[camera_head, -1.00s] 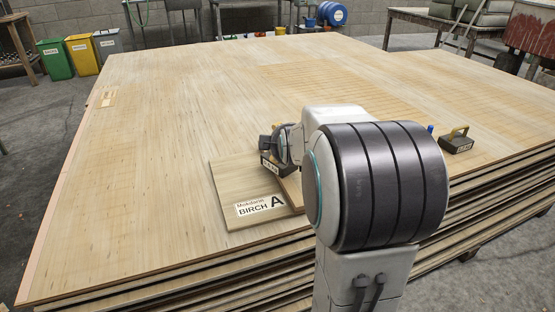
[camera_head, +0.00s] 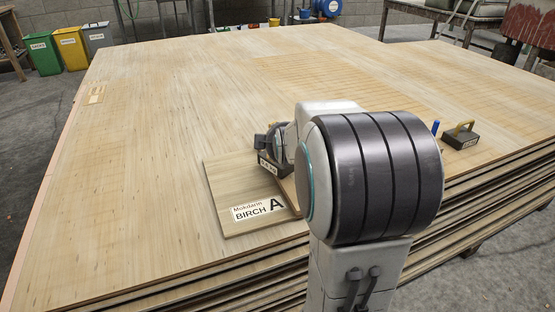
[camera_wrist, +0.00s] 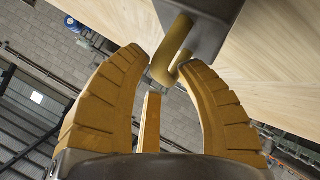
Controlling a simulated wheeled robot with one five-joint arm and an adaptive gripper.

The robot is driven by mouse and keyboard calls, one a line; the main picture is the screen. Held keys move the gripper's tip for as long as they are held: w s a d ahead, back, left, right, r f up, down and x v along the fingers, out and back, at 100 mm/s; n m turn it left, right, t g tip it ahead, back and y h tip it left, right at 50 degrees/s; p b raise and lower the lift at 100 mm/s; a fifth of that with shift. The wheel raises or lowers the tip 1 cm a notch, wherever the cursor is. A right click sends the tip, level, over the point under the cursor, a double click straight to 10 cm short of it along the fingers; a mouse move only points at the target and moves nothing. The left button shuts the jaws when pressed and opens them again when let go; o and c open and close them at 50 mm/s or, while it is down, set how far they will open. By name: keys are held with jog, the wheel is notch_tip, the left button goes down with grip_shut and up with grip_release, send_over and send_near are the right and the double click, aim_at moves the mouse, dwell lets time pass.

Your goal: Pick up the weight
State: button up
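The weight (camera_head: 269,164) is a dark block with a white label. It sits at the back right part of the small board marked BIRCH A (camera_head: 224,187), partly hidden behind my arm. In the wrist view its dark body (camera_wrist: 207,18) and yellow handle (camera_wrist: 171,45) show. In the head view my gripper is mostly hidden by my arm. I cannot tell whether the weight is lifted off the surface.
A second dark weight (camera_head: 462,139) with a yellow handle stands near the right edge of the large veneer stack (camera_head: 150,150). A small blue object (camera_head: 435,127) is beside it. Coloured bins (camera_head: 71,48) stand on the floor behind left.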

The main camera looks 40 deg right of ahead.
grip_shut()
jog(key=shift+r, duration=0.1)
dwell(0.4)
jog(key=shift+w, duration=0.1)
